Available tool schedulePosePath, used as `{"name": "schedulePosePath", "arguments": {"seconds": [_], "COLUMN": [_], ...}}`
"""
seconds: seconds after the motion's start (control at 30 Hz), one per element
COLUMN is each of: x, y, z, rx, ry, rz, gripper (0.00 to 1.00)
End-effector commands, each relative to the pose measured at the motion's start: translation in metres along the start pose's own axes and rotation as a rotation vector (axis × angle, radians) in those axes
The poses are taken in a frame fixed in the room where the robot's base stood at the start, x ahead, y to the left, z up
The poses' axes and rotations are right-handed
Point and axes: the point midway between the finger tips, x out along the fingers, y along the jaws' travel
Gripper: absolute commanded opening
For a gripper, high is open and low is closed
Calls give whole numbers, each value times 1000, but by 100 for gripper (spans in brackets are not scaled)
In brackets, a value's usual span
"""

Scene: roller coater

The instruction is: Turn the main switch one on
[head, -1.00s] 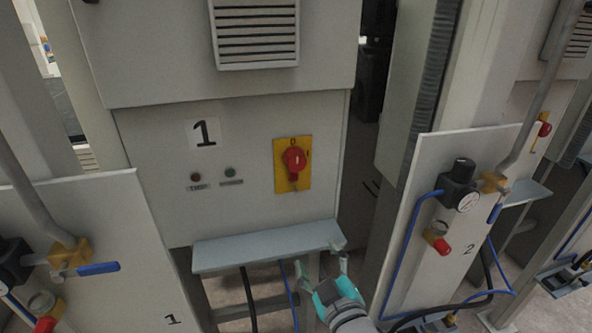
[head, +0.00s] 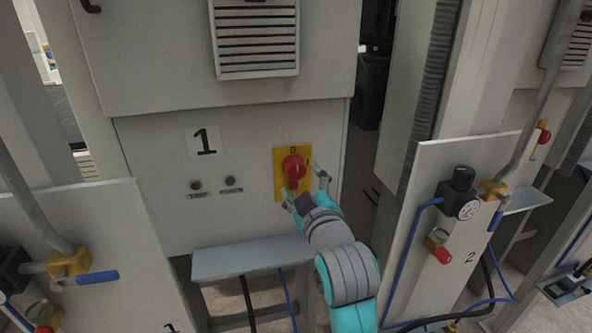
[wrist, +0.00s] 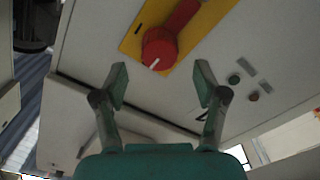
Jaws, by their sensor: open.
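The main switch one is a red rotary knob (head: 293,167) on a yellow plate (head: 279,180), on the grey cabinet front marked 1. In the wrist view the red knob (wrist: 160,49) with a white mark lies ahead of the fingertips, and its yellow plate (wrist: 209,14) shows behind it. My gripper (head: 306,188) is open and empty, just below and in front of the knob in the head view. In the wrist view the fingers (wrist: 161,85) are spread wide. The knob appears between them in the picture but beyond their tips, with no visible contact.
Two small indicators (head: 230,181) sit left of the switch. A grey shelf (head: 245,260) juts out below. Panel 2 (head: 455,220) with a gauge and blue hoses stands at right. Another panel with a blue-handled valve (head: 90,279) stands at left.

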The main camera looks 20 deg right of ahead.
Motion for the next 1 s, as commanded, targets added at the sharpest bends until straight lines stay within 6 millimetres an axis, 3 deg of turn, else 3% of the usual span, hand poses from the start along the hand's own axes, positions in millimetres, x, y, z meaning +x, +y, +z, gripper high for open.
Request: {"name": "schedulePosePath", "arguments": {"seconds": [0.1,0.3,0.77,1.0], "x": [22,47,58,58], "y": [0,0,0,0], "z": [0,0,0,0], "rx": [0,1,1,1], "ry": [0,0,1,1], "rz": [0,0,1,0], "gripper": [72,72,72,12]}}
